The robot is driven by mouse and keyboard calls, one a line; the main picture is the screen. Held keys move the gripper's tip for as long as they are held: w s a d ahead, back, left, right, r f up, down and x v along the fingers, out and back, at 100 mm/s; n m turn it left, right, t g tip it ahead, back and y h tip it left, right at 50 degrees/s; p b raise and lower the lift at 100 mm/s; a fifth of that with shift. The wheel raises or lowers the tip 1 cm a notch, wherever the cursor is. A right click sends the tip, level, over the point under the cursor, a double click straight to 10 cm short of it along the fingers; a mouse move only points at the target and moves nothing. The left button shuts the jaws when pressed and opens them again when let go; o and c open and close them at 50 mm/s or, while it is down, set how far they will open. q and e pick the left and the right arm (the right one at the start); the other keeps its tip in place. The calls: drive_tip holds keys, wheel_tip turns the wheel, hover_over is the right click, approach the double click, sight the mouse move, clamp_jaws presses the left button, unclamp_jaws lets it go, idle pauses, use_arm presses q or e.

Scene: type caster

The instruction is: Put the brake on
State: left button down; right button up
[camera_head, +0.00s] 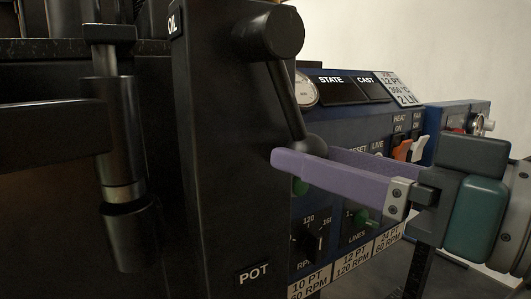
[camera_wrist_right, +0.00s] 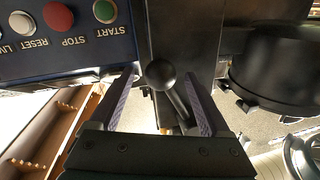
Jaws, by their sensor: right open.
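The brake lever is a black rod (camera_head: 285,100) that hangs from a thick round hub (camera_head: 272,34) on the side of the black column, with a black ball knob (camera_head: 316,146) at its lower end. My right gripper (camera_head: 303,156) comes in from the right with its purple fingers open. In the right wrist view the ball knob (camera_wrist_right: 160,74) lies between the tips of the right gripper (camera_wrist_right: 161,76), with a gap on both sides. The near finger hides part of the knob in the head view. My left gripper is not in view.
A blue control panel (camera_head: 345,120) with a gauge, orange switches (camera_head: 402,148) and dials stands just behind the fingers. The black column (camera_head: 215,180) stands left of the lever.

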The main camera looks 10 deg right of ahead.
drive_tip(key=shift+w+a, duration=0.3)
drive_tip(key=shift+w, duration=0.15)
clamp_jaws()
idle(0.4)
idle(0.3)
